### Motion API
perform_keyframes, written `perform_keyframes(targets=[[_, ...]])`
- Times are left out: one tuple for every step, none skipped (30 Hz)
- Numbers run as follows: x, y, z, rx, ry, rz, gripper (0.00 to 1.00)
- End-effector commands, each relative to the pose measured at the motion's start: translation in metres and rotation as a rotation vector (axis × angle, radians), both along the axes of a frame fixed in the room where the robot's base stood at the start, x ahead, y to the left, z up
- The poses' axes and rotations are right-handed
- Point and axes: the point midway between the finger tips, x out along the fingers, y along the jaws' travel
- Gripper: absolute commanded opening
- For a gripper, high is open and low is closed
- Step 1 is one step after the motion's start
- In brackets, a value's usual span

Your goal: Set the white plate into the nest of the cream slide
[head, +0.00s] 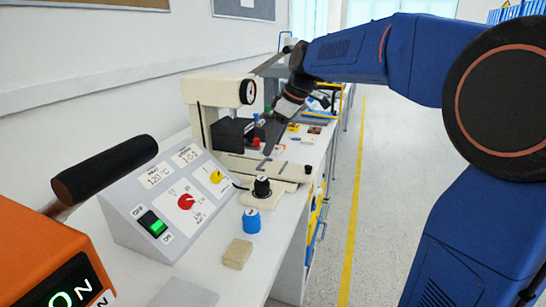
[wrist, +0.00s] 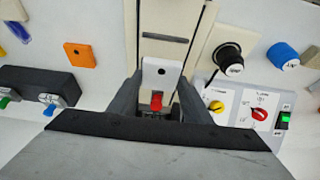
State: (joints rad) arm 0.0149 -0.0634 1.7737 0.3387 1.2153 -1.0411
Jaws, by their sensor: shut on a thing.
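The white plate (wrist: 160,73) shows in the wrist view with a small dark hole near its far end and a red knob (wrist: 157,100) at its near end. My gripper (wrist: 160,92) is shut on it, with one dark finger on each side. The cream slide (wrist: 172,20) runs ahead of the plate and carries a dark cross slot. I cannot tell which mark is the nest, or whether the plate touches the slide. In the head view my gripper (head: 268,128) is low over the cream machine (head: 205,115); the plate is hard to make out there.
A grey control box (head: 165,205) with knobs and a green switch stands at the left. A black knob (head: 262,187), a blue knob (head: 251,221) and a tan block (head: 237,254) are near the bench edge. An orange piece (wrist: 80,55) and a dark block (wrist: 40,85) lie left in the wrist view.

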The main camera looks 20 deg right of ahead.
Motion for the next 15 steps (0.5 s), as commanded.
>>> perform_keyframes(targets=[[0.0,0.0,-0.003,0.0,0.001,0.0,0.23],[0.0,0.0,-0.004,0.0,0.001,0.0,0.23],[0.0,0.0,-0.006,0.0,0.001,0.0,0.23],[0.0,0.0,-0.008,0.0,0.001,0.0,0.23],[0.0,0.0,-0.01,0.0,0.001,0.0,0.23],[0.0,0.0,-0.014,0.001,0.001,0.0,0.23],[0.0,0.0,-0.018,0.0,0.002,-0.001,0.23],[-0.001,0.0,-0.022,0.001,0.002,0.0,0.23],[-0.001,0.0,-0.028,0.0,0.003,-0.001,0.23],[0.0,0.0,-0.032,0.001,0.003,-0.001,0.23],[0.0,0.0,-0.036,0.001,0.003,-0.001,0.23],[-0.001,0.0,-0.041,0.001,0.002,0.0,0.23],[0.0,0.0,-0.043,0.0,0.002,-0.001,0.23],[0.0,0.0,-0.045,0.001,0.001,0.0,0.23],[0.0,0.0,-0.046,0.001,-0.001,0.0,0.23]])
